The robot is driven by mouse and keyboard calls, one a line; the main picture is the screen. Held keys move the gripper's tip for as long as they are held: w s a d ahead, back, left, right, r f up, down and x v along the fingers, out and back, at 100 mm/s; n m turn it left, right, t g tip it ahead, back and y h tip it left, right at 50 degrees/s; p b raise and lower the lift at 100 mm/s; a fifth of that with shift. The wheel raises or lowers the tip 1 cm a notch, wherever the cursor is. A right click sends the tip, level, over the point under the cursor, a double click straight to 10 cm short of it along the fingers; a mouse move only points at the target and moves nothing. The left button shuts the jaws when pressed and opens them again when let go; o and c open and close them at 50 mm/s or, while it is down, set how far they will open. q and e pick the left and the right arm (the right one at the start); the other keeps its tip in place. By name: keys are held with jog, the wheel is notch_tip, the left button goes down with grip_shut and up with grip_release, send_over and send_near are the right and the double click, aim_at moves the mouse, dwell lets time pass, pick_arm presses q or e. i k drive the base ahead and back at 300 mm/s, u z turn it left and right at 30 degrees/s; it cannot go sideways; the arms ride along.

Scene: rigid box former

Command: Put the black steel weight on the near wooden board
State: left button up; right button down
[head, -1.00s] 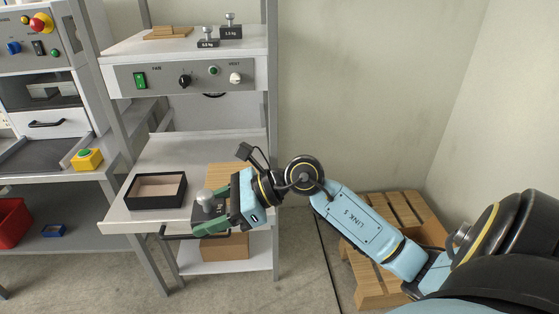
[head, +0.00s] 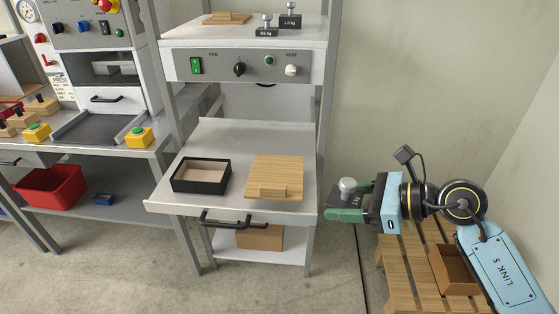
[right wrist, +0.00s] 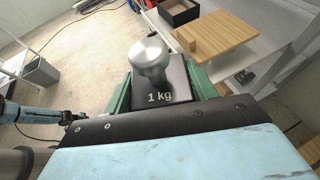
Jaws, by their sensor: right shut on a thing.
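The black steel weight (head: 346,196), a block with a silver knob, is in my right gripper (head: 345,208). In the right wrist view the weight (right wrist: 172,92) reads "1 kg" and sits upright between the green fingers. My right gripper is shut on it, in the air to the right of the shelf unit. The near wooden board (head: 276,174) lies on the lower shelf with a small wooden block at its front edge. The board (right wrist: 217,36) also shows beyond the weight in the right wrist view.
A black open box (head: 201,176) stands left of the board on the shelf (head: 225,208). A black handle (head: 225,222) juts from the shelf's front. Two other weights (head: 278,24) and another board (head: 227,18) are on top. A wooden pallet (head: 405,270) is below my right arm.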

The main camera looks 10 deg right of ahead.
aim_at(277, 170)
jog(key=i, duration=0.9)
